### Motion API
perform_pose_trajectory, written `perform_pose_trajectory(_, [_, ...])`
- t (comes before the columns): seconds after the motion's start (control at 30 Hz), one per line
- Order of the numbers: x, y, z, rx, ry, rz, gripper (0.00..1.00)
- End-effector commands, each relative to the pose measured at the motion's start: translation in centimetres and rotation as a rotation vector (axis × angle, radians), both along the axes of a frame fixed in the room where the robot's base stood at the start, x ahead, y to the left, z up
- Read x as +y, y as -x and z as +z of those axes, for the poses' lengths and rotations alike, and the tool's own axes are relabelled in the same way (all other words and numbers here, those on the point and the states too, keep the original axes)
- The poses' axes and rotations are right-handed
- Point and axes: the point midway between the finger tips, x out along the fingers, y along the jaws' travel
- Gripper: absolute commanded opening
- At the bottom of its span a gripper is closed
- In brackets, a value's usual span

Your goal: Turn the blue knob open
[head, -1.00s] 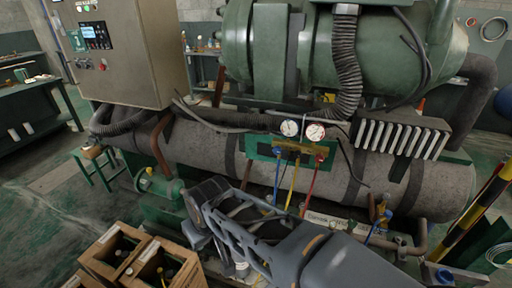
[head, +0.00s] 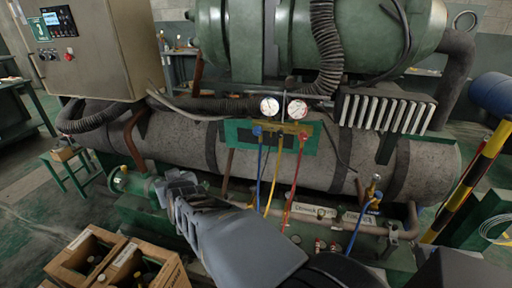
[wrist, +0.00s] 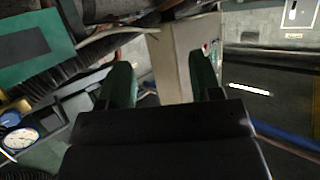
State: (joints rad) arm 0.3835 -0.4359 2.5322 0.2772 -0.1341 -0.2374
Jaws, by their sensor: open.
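The blue knob (head: 257,130) is on the left side of the brass gauge manifold (head: 280,127), below the left white dial (head: 269,107). A blue hose hangs under it. In the wrist view a blue knob (wrist: 9,118) shows at the left edge, close to a white dial (wrist: 20,138). My gripper (wrist: 162,78) is open, with two dark green fingers apart and nothing held between them. It is not touching the blue knob, which lies well to its left in that view.
A red knob (head: 303,136) is on the manifold's right side. A green plate (head: 238,133) backs the manifold. Yellow and red hoses hang below it. A grey control cabinet (head: 100,50) stands at left, wooden crates (head: 146,275) at lower left, and a striped post (head: 466,185) at right.

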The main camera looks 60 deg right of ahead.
Motion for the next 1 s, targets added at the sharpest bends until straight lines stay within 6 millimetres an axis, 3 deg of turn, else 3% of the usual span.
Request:
perform_pose_trajectory(0.03, [-2.9, 0.4, -1.7, -0.084, 0.050, -0.095, 0.59])
perform_pose_trajectory(0.1, [-6.4, 1.5, -1.5, -0.195, 0.137, -0.217, 0.59])
perform_pose_trajectory(0.2, [-10.6, 4.0, -1.2, -0.319, 0.266, -0.384, 0.59])
perform_pose_trajectory(0.3, [-13.5, 6.9, -0.9, -0.404, 0.388, -0.531, 0.59])
perform_pose_trajectory(0.5, [-16.2, 11.5, -0.5, -0.491, 0.561, -0.726, 0.59])
perform_pose_trajectory(0.6, [-16.8, 12.6, -0.1, -0.507, 0.605, -0.773, 0.59])
perform_pose_trajectory(0.87, [-19.0, 12.6, 1.6, -0.511, 0.629, -0.797, 0.59])
perform_pose_trajectory(1.0, [-21.4, 11.8, 2.1, -0.515, 0.629, -0.797, 0.59])
